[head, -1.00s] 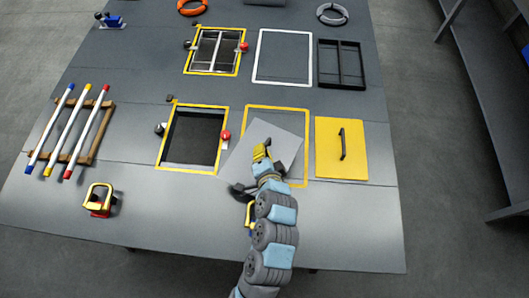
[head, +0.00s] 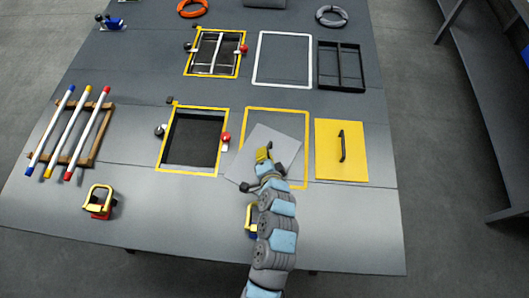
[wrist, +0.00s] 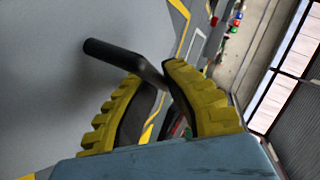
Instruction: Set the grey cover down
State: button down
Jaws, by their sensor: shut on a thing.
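The wrist view shows the handle (wrist: 105,52) between the yellow ribbed fingers (wrist: 155,76), with the cover's grey face (wrist: 45,75) at left. The outline's lower left part is hidden by the cover and my arm. I cannot tell the exact gap between cover and table.
The open yellow-framed hatch (head: 192,140) with a red knob (head: 226,138) is just left of the cover. A yellow cover (head: 328,165) with a black handle lies close on the right. A yellow-handled object (head: 98,201) stands front left.

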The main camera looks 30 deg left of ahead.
jog(key=shift+w, duration=0.1)
jog(key=c, duration=1.2)
grip_release()
jog(key=shift+c, duration=0.2)
jog(key=shift+s+d+r, duration=0.25)
jog(key=shift+r, duration=0.05)
jog(key=v, duration=1.1)
jog(key=shift+s+f+b, duration=0.1)
jog(key=shift+s+b, duration=0.1)
jog(key=shift+b, duration=0.15)
